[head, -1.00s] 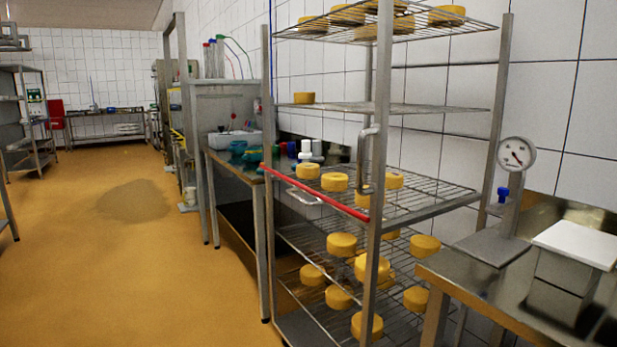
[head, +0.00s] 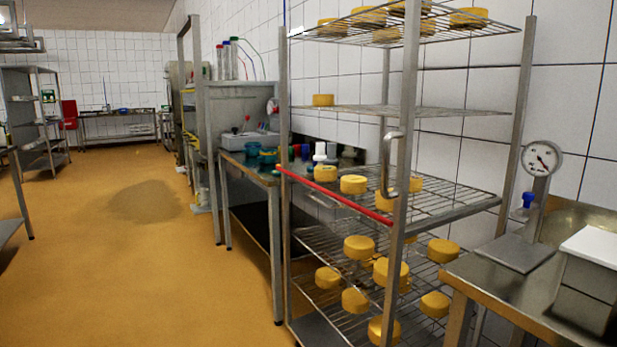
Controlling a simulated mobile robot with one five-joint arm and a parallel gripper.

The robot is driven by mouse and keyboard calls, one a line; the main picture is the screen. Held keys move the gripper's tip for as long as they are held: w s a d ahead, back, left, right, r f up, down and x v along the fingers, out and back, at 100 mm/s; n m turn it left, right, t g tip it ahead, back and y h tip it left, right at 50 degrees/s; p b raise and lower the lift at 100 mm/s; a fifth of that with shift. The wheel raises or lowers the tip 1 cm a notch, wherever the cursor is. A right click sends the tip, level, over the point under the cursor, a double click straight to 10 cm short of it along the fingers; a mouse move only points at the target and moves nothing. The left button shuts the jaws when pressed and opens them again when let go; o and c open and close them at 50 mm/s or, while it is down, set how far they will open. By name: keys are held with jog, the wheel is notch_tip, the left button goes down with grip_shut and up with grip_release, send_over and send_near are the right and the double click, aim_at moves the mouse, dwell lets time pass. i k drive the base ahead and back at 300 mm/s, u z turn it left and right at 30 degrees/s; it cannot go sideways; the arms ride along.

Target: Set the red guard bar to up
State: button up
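The red guard bar (head: 335,195) is a thin red rod across the front of the wire rack. It lies along the front edge of the middle shelf, between the left front post (head: 284,110) and the right front post (head: 402,130). It is down, not standing upright. A bent grey metal handle (head: 386,165) shows near the right post. My gripper is not in view.
Yellow cheeses stand on several rack shelves (head: 450,205). A steel bench with a dial gauge (head: 542,157) and a white-topped box (head: 592,247) is at the right. A worktable (head: 245,175) stands left of the rack. The orange floor (head: 130,270) is free at the left.

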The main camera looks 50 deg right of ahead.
aim_at(387, 222)
jog(key=z, duration=0.1)
jog(key=i, duration=1)
